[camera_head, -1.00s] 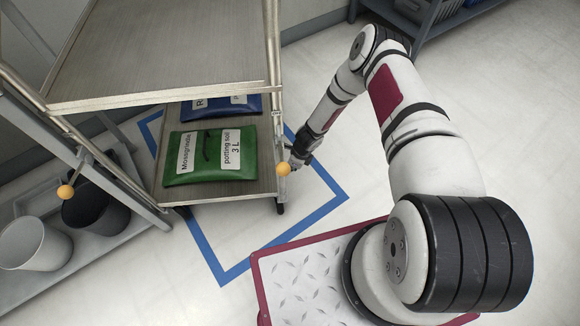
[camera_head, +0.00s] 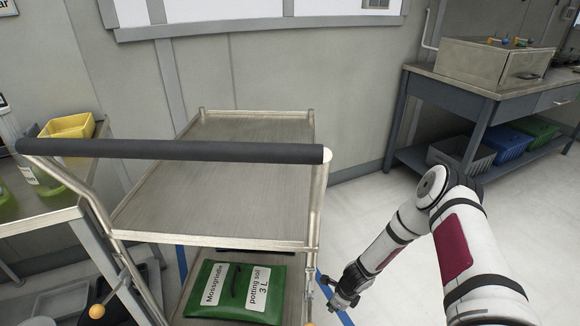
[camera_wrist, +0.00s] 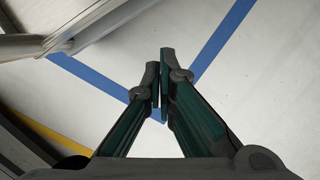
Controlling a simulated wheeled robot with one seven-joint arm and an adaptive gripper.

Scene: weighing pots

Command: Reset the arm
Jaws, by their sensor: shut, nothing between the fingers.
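My gripper (camera_head: 340,299) is at the end of my white arm, just to the right of the cart's lower right side in the head view. In the wrist view my gripper (camera_wrist: 160,88) has its two dark fingers together with nothing between them, above the pale floor and blue floor tape (camera_wrist: 222,40). The arm is stretched forward and down from the right side of the head view.
A metal cart (camera_head: 215,200) with a dark handle has a bare top shelf. A green potting soil bag (camera_head: 238,291) lies on its lower shelf. A side table (camera_head: 40,212) stands at left, a workbench (camera_head: 480,85) at right. Open floor (camera_head: 380,190) lies between cart and workbench.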

